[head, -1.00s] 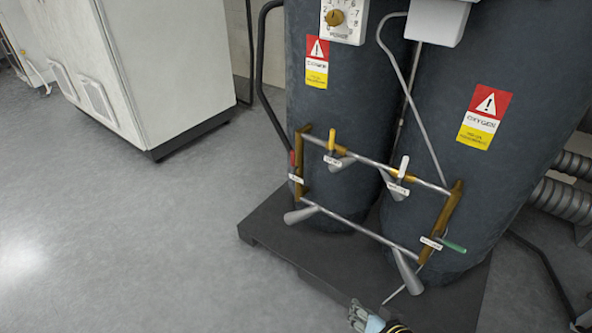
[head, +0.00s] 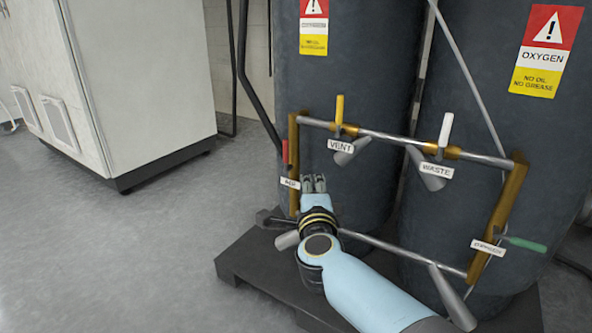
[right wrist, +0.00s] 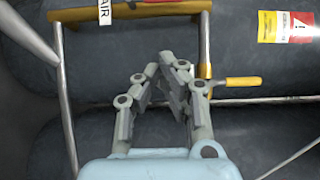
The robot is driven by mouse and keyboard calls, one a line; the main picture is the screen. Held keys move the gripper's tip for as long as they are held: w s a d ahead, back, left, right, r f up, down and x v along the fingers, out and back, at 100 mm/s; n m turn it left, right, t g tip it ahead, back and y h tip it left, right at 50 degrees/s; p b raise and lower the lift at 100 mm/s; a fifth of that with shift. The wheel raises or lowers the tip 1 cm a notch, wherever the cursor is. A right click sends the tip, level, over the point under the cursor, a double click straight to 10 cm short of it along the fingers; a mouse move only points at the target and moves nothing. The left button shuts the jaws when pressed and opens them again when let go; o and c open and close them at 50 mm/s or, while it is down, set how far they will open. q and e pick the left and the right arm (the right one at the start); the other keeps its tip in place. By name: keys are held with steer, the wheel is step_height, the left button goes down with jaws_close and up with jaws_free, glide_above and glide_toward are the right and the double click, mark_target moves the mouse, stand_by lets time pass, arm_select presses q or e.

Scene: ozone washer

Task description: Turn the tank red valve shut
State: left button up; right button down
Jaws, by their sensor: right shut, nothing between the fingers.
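The red valve handle (head: 285,151) stands upright at the left end of the pipe frame on the dark tanks, above a white label (head: 290,182). In the right wrist view the label reads AIR (right wrist: 104,12), and a sliver of red handle (right wrist: 168,1) shows at the top edge. My right gripper (head: 314,183) is just right of the red valve and a little lower, apart from it. It also shows in the right wrist view (right wrist: 158,72), shut and empty. My left gripper is out of view.
A yellow VENT handle (head: 339,108), a white WASTE handle (head: 445,130) and a green handle (head: 525,243) sit on the same pipe frame (head: 380,136). A dark platform (head: 232,262) carries the tanks. A white cabinet (head: 150,80) stands left, with open floor in front.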

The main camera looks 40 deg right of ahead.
arm_select(q)
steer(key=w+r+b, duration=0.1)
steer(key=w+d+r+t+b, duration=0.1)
steer(key=b, duration=0.1)
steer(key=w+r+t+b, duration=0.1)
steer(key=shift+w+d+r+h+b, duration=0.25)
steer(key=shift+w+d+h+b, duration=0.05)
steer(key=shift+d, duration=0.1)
arm_select(e)
steer(key=x, duration=0.4)
steer(key=w+a+x, duration=0.1)
steer(key=x, duration=0.2)
steer(key=a+x, duration=0.1)
steer(key=x, duration=0.3)
steer(key=shift+w, duration=0.55)
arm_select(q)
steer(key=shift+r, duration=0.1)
